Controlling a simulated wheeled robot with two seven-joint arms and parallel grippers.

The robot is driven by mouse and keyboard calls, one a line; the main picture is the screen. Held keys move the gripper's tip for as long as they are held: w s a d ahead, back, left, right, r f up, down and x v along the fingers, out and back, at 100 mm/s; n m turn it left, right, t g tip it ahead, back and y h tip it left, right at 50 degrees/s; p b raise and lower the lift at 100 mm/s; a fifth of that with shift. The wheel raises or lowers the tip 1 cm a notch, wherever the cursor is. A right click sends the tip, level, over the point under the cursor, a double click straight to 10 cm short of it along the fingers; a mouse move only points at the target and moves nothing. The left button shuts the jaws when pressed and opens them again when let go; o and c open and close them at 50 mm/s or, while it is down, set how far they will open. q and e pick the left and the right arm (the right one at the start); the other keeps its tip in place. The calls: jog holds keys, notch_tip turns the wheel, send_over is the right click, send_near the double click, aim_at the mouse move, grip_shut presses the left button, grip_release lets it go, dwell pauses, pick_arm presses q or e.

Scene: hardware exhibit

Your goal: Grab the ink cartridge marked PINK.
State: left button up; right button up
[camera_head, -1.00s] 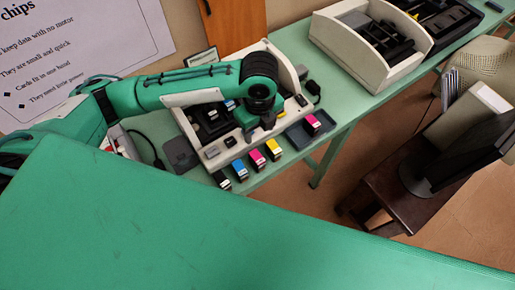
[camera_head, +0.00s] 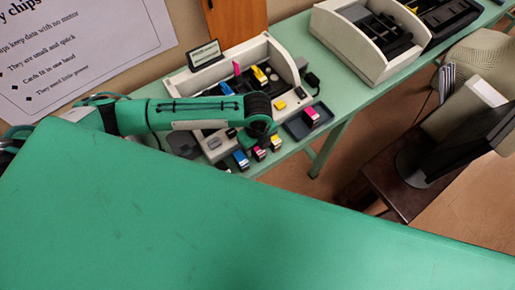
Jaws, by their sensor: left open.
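A short row of ink cartridges stands along the front edge of the green table, before an open white printer (camera_head: 213,146). Another pink cartridge (camera_head: 312,116) is in a dark tray at the right. Label words are too small to read. My right gripper is out of view.
The printer holds more coloured cartridges, with a raised pink piece (camera_head: 237,68) at its back. The dark tray (camera_head: 295,128) lies right of the row. A second open white machine (camera_head: 362,55) stands farther right. A brown stool with a monitor (camera_head: 452,140) is at the right.

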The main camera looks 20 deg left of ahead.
pick_arm(q)
jog(key=c, duration=1.1)
jog(key=shift+r, duration=0.1)
